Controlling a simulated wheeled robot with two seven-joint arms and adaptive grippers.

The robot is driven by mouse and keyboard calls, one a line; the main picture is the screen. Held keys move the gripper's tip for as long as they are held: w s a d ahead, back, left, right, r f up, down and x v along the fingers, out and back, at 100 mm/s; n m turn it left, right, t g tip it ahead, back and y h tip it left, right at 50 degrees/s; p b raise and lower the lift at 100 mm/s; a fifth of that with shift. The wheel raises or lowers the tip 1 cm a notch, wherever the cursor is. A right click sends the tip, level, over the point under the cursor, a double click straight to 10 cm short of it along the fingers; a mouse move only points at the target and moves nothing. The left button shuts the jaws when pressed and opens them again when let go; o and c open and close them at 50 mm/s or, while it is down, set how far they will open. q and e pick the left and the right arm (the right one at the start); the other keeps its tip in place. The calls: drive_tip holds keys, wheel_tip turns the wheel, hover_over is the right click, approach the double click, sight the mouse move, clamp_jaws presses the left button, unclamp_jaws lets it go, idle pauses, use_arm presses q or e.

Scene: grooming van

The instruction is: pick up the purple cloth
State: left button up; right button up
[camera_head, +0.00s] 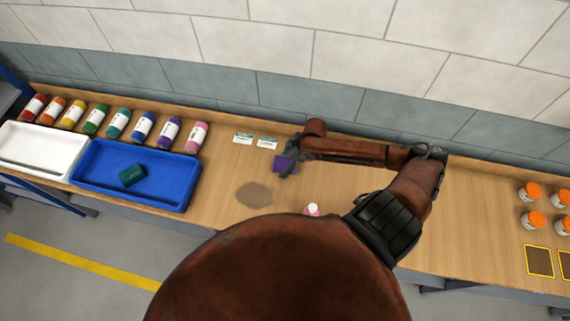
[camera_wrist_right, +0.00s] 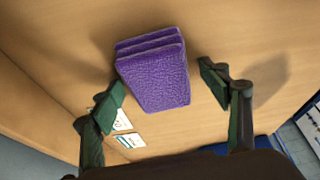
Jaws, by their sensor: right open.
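The purple cloth (camera_head: 283,164) lies folded on the wooden counter, partly hidden by my right gripper (camera_head: 291,158) in the head view. In the right wrist view the purple cloth (camera_wrist_right: 155,75) shows as a thick folded stack. My right gripper (camera_wrist_right: 165,98) is open, with one green-padded finger on each side of the cloth and a gap to each. The cloth sits between and slightly beyond the fingertips, and I see no grip on it. My left gripper is not in view.
A blue tray (camera_head: 190,197) holding a dark green cloth (camera_head: 132,175) stands left, beside a white tray (camera_head: 38,128). Several coloured bottles (camera_head: 143,126) line the back. Two small cards (camera_head: 255,141) lie near the cloth. A pink-and-white bottle (camera_head: 312,209) stands in front. Orange-lidded jars (camera_head: 530,192) stand far right.

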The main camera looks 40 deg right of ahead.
sight(280, 163)
drive_tip(key=shift+c, duration=0.2)
drive_tip(key=c, duration=1.2)
drive_tip(key=shift+b, duration=0.3)
drive_tip(key=shift+w+r, duration=0.1)
drive_tip(key=shift+r, duration=0.25)
drive_tip(key=r, duration=0.3)
drive_tip(key=shift+a+r+b, duration=0.25)
drive_tip(key=shift+a+b, duration=0.05)
drive_tip(key=shift+b, duration=0.1)
drive_tip(key=a+r, duration=0.1)
drive_tip(key=r, duration=0.1)
drive_tip(key=a+r, duration=0.2)
drive_tip(key=shift+s+a+r, duration=0.1)
drive_tip(key=shift+s+a, duration=0.1)
drive_tip(key=shift+a, duration=0.1)
drive_tip(key=a+r, duration=0.1)
drive_tip(key=a, duration=0.2)
drive_tip(key=a+r+b, duration=0.1)
drive_tip(key=a+r, duration=0.1)
drive_tip(key=a, duration=0.1)
drive_tip(key=s+a+r, duration=0.1)
drive_tip(key=a+r, duration=0.1)
drive_tip(key=a, duration=0.1)
drive_tip(key=shift+a+b, duration=0.35)
drive_tip(key=shift+a, duration=0.05)
